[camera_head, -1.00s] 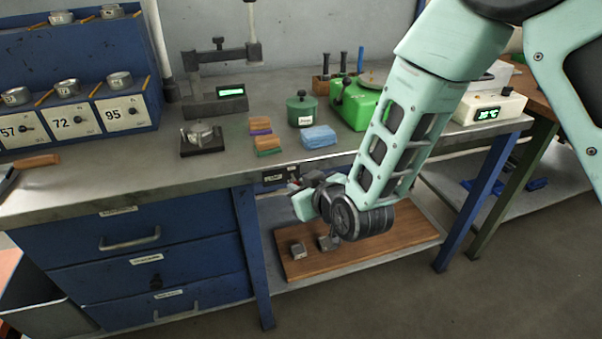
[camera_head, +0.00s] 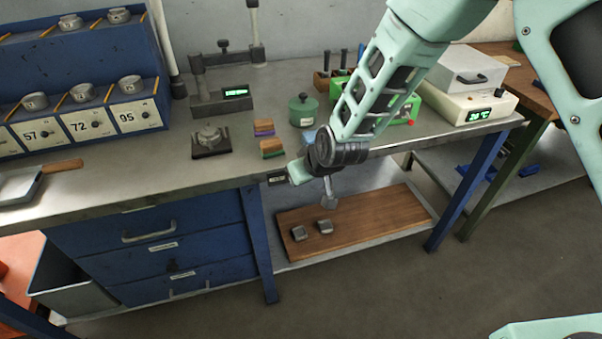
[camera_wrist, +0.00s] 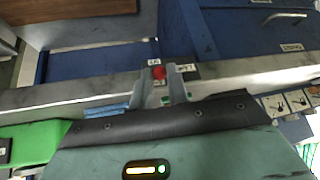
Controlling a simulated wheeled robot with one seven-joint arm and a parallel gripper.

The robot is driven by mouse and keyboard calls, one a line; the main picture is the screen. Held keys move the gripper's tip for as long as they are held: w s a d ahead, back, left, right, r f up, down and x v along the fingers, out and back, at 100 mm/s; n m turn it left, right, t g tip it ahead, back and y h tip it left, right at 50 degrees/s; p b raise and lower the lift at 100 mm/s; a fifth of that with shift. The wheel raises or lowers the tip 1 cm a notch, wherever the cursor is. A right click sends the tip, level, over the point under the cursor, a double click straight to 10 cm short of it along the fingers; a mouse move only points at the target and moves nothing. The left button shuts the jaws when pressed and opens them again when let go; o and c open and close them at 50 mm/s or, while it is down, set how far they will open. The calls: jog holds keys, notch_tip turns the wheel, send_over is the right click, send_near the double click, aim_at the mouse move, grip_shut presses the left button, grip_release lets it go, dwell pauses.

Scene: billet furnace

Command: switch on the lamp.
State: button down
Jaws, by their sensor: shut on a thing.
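My gripper (camera_head: 298,174) is at the front edge of the steel bench, beside a small dark labelled plate (camera_head: 277,178) under the edge. In the wrist view my gripper (camera_wrist: 160,82) has its two grey fingers close together around a small red knob or button (camera_wrist: 158,72). Small white labels sit on both sides of the red part. A little green shows between the fingers, lower down. My gripper is shut on the red part. I cannot make out a lamp or its light in either view.
The bench (camera_head: 160,183) bears a dark gauge (camera_head: 222,95), a green pot (camera_head: 302,110), coloured blocks (camera_head: 268,140) and a white unit with a green display (camera_head: 480,108). Blue drawers (camera_head: 165,240) stand below left. A wooden board (camera_head: 370,215) with two metal blocks lies low.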

dwell(0.3)
jog(key=c, duration=1.4)
grip_release()
jog(key=shift+o, duration=0.2)
jog(key=b+v, duration=0.1)
jog(key=v, duration=1.6)
jog(key=shift+b, duration=0.4)
jog(key=shift+s+r, duration=0.1)
jog(key=shift+r, duration=0.05)
jog(key=s+d+r+g+h, duration=0.1)
jog(key=s+d+g, duration=0.1)
jog(key=s, duration=0.9)
jog(key=s+d+r+n+g+h, duration=0.1)
jog(key=s+d, duration=0.4)
jog(key=s, duration=0.6)
jog(key=g+h, duration=0.1)
jog(key=g, duration=0.1)
jog(key=shift+d+n+g+h, duration=0.3)
